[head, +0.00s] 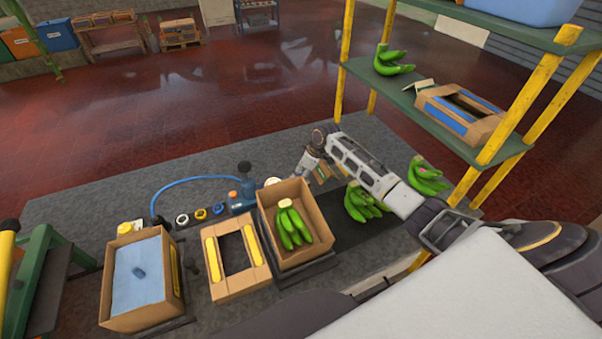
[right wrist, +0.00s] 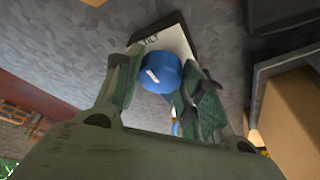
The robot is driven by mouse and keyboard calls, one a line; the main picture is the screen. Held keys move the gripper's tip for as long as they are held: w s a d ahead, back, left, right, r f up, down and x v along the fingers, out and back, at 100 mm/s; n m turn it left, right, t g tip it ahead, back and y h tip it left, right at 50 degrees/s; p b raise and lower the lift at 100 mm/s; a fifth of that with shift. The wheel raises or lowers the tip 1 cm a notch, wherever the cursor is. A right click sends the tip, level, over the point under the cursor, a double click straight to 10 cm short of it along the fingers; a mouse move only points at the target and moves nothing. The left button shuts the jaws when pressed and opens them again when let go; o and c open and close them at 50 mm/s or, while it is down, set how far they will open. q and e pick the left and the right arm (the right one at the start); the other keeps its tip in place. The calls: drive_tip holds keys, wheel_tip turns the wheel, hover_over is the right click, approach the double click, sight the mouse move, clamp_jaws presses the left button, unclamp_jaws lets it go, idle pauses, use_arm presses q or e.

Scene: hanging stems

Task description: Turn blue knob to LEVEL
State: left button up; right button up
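The blue knob (right wrist: 160,72) shows in the right wrist view, round, with a short white mark on its face. It sits on a white plate (right wrist: 176,38) with dark lettering too small to read. My right gripper (right wrist: 157,76) has its two green-grey fingers spread on either side of the knob; I cannot tell whether they touch it. In the head view my right gripper (head: 308,168) points down behind the open carton; the knob is not discernible there. My left gripper is not in view.
An open carton (head: 318,222) with green bananas stands just in front of my right gripper. A cardboard frame (head: 222,290), a blue-lined carton (head: 112,290) and a blue hose (head: 200,180) lie left. A yellow-post shelf (head: 345,60) rises to the right.

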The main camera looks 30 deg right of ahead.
drive_tip(key=c, duration=0.4)
drive_tip(key=shift+o, duration=0.2)
